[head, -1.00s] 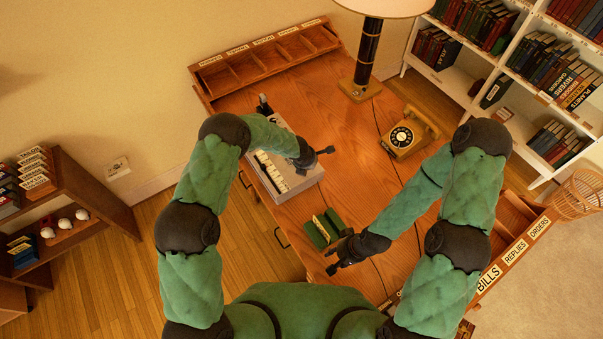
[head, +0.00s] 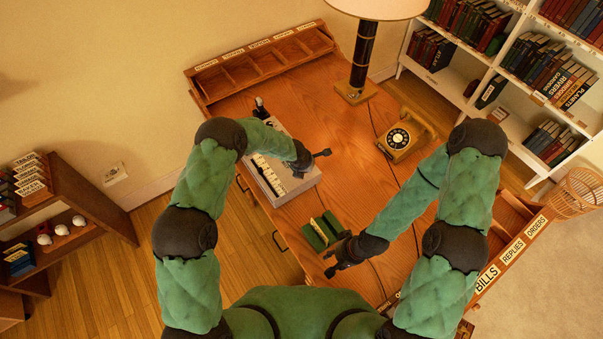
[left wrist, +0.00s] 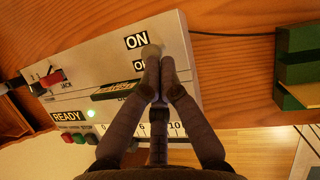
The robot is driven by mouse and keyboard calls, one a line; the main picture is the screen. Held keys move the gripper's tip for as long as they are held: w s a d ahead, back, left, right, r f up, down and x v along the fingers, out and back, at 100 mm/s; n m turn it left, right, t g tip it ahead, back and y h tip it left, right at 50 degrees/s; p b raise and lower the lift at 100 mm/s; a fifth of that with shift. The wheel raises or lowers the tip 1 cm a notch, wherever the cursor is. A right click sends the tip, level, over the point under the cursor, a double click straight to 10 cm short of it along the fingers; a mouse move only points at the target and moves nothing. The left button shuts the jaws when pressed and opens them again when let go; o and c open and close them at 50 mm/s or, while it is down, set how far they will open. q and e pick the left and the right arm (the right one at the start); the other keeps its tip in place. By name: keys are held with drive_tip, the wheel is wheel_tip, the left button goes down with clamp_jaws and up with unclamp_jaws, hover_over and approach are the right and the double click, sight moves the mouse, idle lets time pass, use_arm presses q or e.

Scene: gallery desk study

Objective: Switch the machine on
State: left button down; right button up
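The machine (head: 285,188) is a pale grey box on the left part of the wooden desk. In the left wrist view its top face (left wrist: 195,90) carries an ON label (left wrist: 137,40), with a second label below it partly hidden by my fingers. My right gripper (head: 328,264) is apart from the machine, fingers spread and empty.
A green holder (head: 322,231) stands on the desk near my right gripper. A gold telephone (head: 406,136) and a lamp (head: 362,60) stand further right and back. A labelled wooden rack (head: 262,65) lines the back edge. The desk's middle is clear.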

use_arm(q)
drive_tip(key=shift+r+p, duration=0.75)
drive_tip(key=shift+p, duration=0.15)
use_arm(e)
drive_tip(key=shift+r, duration=0.95)
use_arm(q)
drive_tip(key=shift+a, duration=0.1)
drive_tip(key=shift+s+a, duration=0.2)
drive_tip(key=shift+a, duration=0.05)
drive_tip(key=s+a+r+p, duration=0.2)
drive_tip(key=s+a+r, duration=0.2)
drive_tip(key=r, duration=0.5)
drive_tip(key=shift+s+a+r, duration=0.35)
drive_tip(key=shift+s, duration=0.85)
use_arm(e)
drive_tip(key=shift+s+d+r, duration=0.15)
drive_tip(key=shift+s+r, duration=0.75)
drive_tip(key=shift+r, duration=0.05)
drive_tip(key=shift+s, duration=0.1)
